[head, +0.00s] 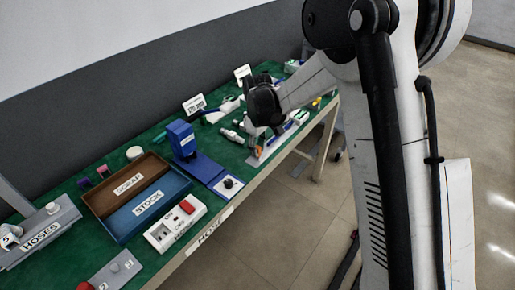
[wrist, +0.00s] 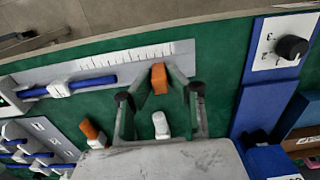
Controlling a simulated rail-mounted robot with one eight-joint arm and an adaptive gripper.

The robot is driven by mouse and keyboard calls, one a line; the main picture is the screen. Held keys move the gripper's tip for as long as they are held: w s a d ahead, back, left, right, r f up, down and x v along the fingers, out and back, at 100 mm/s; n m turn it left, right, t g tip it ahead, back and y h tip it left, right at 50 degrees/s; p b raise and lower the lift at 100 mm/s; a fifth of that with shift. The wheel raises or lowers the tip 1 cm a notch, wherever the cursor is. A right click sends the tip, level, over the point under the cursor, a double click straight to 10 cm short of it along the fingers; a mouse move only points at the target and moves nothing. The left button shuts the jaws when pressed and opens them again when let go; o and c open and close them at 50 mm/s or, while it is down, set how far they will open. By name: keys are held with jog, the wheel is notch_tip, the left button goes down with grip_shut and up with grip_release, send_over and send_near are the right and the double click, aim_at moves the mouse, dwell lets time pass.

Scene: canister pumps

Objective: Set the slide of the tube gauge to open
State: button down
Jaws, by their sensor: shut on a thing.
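The tube gauge is a grey plate (wrist: 120,64) with a white graduated scale, in the upper middle of the wrist view. An orange block (wrist: 159,78), which looks like its slide, is at the scale's right end. My gripper (wrist: 158,72) is shut on this orange block, one finger on each side. In the head view my gripper (head: 259,139) reaches down to the bench near its front edge, and a bit of orange (head: 258,151) shows below it. The arm hides most of the gauge there. I cannot read any open mark on the scale.
A blue rod with a white clip (wrist: 60,89) lies left of the scale. Orange and white pieces (wrist: 90,131) stand near my gripper. A blue stand with a black knob (wrist: 291,47) is at right. The SCRAP and STOCK tray (head: 112,187) is farther left on the green bench.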

jog(key=shift+s+a+b, duration=0.45)
jog(key=shift+s+a, duration=0.4)
jog(key=shift+s, duration=0.2)
jog(key=c, duration=1.7)
grip_release()
jog(key=shift+s, duration=0.1)
